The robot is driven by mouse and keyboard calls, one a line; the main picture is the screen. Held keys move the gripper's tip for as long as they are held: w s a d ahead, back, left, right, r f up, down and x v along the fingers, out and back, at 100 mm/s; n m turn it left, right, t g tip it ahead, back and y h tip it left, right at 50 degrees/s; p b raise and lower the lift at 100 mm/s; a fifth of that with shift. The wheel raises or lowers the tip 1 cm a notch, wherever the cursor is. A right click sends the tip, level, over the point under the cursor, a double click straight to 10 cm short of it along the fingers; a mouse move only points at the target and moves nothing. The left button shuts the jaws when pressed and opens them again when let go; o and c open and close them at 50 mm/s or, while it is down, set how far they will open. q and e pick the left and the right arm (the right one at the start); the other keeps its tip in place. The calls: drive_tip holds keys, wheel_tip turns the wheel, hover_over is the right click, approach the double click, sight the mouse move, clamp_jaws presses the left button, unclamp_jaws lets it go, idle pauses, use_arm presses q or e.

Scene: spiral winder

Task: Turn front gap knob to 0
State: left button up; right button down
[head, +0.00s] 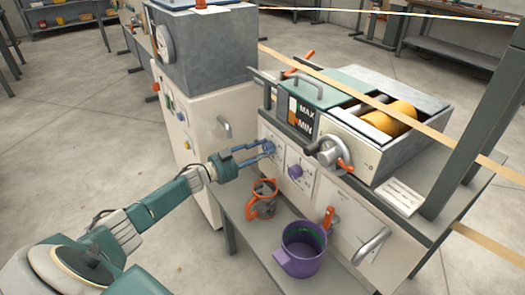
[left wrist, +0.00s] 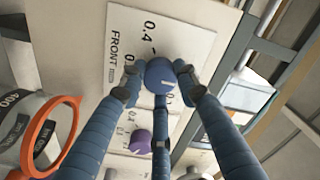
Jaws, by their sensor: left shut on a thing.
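The front gap knob (left wrist: 160,72) is round and blue with a short white pointer line, on a white dial plate (left wrist: 185,38) marked FRONT and 0.4. In the left wrist view the pointer runs toward the lower right; I cannot tell which mark it meets. My left gripper (head: 268,149) reaches the machine's front panel from the left. Its blue fingers are closed around the knob, one on each side and one below in the left wrist view (left wrist: 158,85). The fingers hide part of the scale. My right gripper is not in view.
A purple knob (head: 294,171) sits on the neighbouring dial plate. Below the panel, an orange-handled jug (head: 262,199) and a purple pot (head: 302,250) stand on a grey shelf. A crank wheel (head: 333,153) and a red lever (head: 328,217) stick out to the right.

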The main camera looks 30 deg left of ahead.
use_arm(q)
drive_tip(key=shift+a, duration=0.25)
drive_tip(key=o, duration=1.2)
drive_tip(key=shift+c, duration=0.2)
drive_tip(key=shift+d, duration=0.1)
drive_tip(key=shift+s+f, duration=0.1)
drive_tip(key=shift+s, duration=0.15)
drive_tip(key=v, duration=1.1)
drive_tip(key=shift+s+a, duration=0.2)
drive_tip(key=shift+s, duration=0.05)
